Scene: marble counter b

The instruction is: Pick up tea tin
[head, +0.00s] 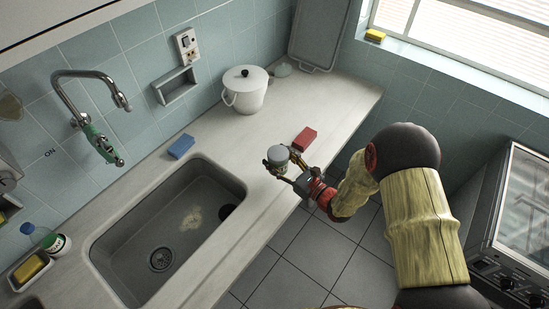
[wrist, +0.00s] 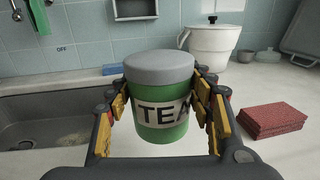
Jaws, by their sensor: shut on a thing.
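The tea tin (wrist: 158,100) is a green cylinder with a grey lid and a white label reading "TEA". In the wrist view it stands upright between the two fingers of my gripper (wrist: 162,112), which is shut on it. In the head view the tin's grey lid (head: 278,154) shows at my gripper (head: 284,164), over the counter near its front edge. The tin's lower body is mostly hidden there. I cannot tell whether its base touches the counter.
A red block (head: 304,139) lies just behind my gripper. A white lidded pot (head: 245,89) stands farther back. The sink (head: 165,235) opens to the left, with a blue sponge (head: 181,146) behind it. The counter (head: 331,98) is clear toward the back right.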

